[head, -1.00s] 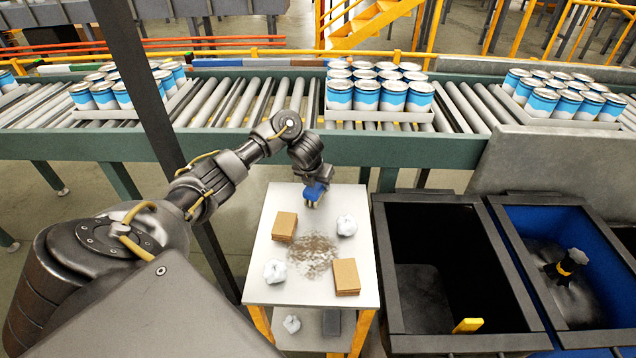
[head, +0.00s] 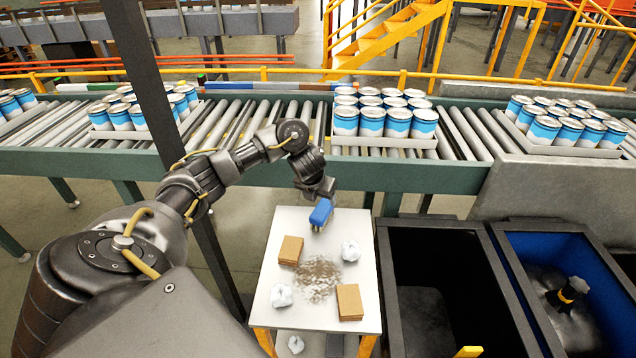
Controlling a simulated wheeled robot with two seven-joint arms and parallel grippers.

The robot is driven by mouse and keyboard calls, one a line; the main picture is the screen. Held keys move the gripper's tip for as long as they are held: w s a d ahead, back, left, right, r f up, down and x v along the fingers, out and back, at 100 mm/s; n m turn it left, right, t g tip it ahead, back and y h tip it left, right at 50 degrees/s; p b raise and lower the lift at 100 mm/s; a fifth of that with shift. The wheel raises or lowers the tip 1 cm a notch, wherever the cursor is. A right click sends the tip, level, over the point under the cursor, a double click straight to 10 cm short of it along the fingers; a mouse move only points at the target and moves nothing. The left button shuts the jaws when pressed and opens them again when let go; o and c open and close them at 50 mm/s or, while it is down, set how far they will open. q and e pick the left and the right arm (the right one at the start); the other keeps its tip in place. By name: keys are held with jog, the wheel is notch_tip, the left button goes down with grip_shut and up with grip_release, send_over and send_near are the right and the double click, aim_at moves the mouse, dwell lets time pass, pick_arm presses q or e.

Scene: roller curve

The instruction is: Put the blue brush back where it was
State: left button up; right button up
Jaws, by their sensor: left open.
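The blue brush (head: 321,213) is at the far edge of a small white table (head: 262,300). Its bristles point down and its blue back is up. My left gripper (head: 324,193) is open just above and behind the brush, its fingers partly dark against the arm. I cannot tell whether a fingertip still touches the brush. My right gripper is not in view.
On the table are two cardboard stacks (head: 290,250), white crumpled lumps (head: 351,251) and a patch of brown debris (head: 318,278). A black bin (head: 430,290) and a blue bin (head: 560,250) stand to the right. A roller conveyor with can trays (head: 385,141) runs behind.

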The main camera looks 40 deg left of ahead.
pick_arm(q)
jog(key=p+v, duration=0.1)
jog(key=v, duration=0.3)
jog(key=shift+s+r, duration=0.1)
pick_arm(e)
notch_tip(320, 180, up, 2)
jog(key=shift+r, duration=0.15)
pick_arm(q)
jog(key=shift+d, duration=0.1)
